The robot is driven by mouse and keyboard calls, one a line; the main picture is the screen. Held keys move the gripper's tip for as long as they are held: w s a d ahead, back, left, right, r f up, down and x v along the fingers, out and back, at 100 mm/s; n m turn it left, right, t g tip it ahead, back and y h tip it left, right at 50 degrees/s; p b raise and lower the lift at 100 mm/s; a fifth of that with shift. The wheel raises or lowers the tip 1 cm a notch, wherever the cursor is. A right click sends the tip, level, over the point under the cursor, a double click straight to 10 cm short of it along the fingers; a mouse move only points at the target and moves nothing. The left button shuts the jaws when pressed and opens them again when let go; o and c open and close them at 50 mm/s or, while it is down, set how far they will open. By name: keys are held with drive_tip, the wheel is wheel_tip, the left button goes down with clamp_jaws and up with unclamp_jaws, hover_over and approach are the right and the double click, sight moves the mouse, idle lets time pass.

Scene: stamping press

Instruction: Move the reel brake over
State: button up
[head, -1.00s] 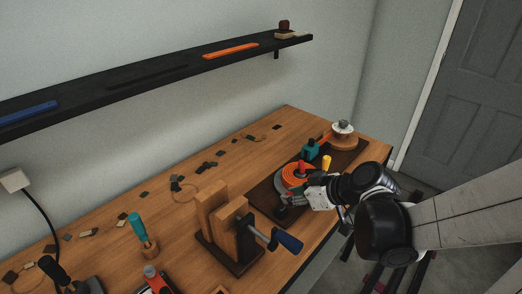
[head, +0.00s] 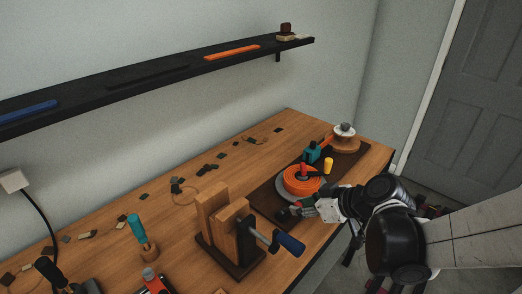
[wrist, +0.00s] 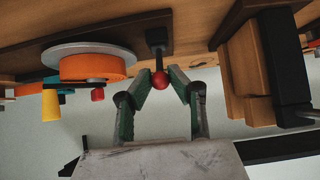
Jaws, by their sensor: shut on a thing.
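The reel brake looks to be a short black lever (wrist: 157,42) with a round red knob (wrist: 160,79), seen in the wrist view beside the reel. My gripper (wrist: 160,84) is shut on the red knob, one green-lined finger on each side. In the head view my gripper (head: 300,209) is low at the front of the dark base board (head: 265,199), just in front of the orange reel (head: 293,183). The knob is hidden there by my fingers. The reel lies on a grey disc (wrist: 60,51) and is apart from my fingers in the wrist view.
A wooden block vise (head: 213,215) with a blue-handled crank (head: 290,244) stands left of my gripper. A yellow peg (head: 328,166), a teal part (head: 312,153) and a white-topped spool (head: 345,142) stand behind the reel. The bench's front edge is close to my arm.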

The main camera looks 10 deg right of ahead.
drive_tip(key=shift+s+d+f+b, duration=0.35)
drive_tip(key=shift+s+f, duration=0.15)
drive_tip(key=shift+f, duration=0.05)
drive_tip(key=o, duration=0.9)
drive_tip(key=shift+r, duration=0.1)
drive_tip(key=shift+r, duration=4.85)
drive_tip(key=shift+s+a+f+m+g+h, duration=0.15)
drive_tip(key=shift+s+a+m+h, duration=0.25)
drive_tip(key=shift+s+m+h, duration=0.85)
drive_tip(key=shift+s+a+r+m+g+h, duration=0.1)
drive_tip(key=shift+s+a+m+g+h, duration=0.3)
drive_tip(key=shift+s+m, duration=0.9)
drive_tip(key=shift+s+a+f+m+g+h, duration=0.1)
drive_tip(key=shift+s+a+m+h, duration=0.35)
drive_tip(key=shift+s+m+h, duration=0.9)
